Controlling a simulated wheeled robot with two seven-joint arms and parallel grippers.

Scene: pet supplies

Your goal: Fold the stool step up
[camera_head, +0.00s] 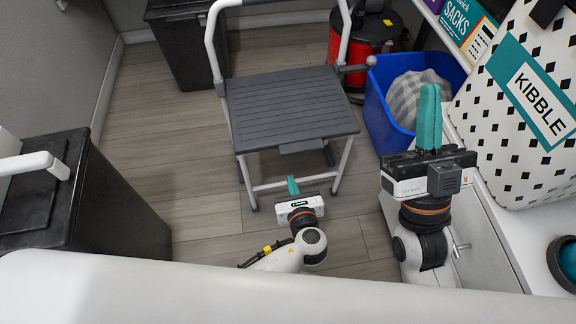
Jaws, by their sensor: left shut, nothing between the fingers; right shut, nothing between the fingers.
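A folding step stool with a white tube frame and a dark grey ribbed step (290,102) stands on the floor ahead. Its step lies flat, folded down, with a lower grey part (300,146) beneath it. My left gripper (292,184) is shut and empty, with teal fingers just in front of the stool's lower white crossbar and below the step's front edge. My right gripper (429,117) is shut and empty, its teal fingers pointing up, to the right of the stool and in front of the blue bin. Neither gripper is seen touching the stool.
A white counter on the right carries a patterned kibble container (540,90). A dark bin (110,200) stands at left, another (188,50) behind. A red canister (368,38) stands behind. Floor left of the stool is clear.

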